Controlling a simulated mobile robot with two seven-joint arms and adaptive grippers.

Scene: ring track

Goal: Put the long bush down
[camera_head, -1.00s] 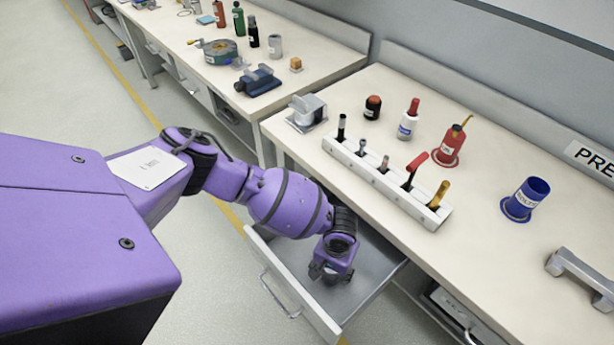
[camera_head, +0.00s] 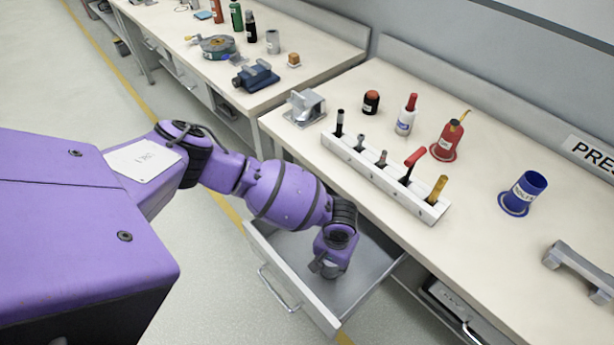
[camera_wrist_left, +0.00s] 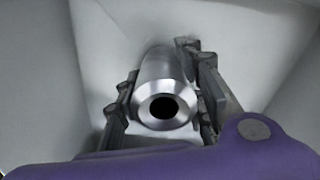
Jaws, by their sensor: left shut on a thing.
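The long bush (camera_wrist_left: 164,92) is a shiny metal cylinder with a dark hole in its end. In the left wrist view it sits between the two fingers of my left gripper (camera_wrist_left: 163,100), which is shut on it. In the head view my left gripper (camera_head: 329,268) is inside the open drawer (camera_head: 370,277), and a small grey part of the bush shows at its fingers. Grey drawer surfaces lie behind the bush in the wrist view. I cannot tell whether the bush touches the drawer floor. My right gripper is not in view.
The workbench (camera_head: 480,250) stands above and behind the drawer. The drawer's right part is clear.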

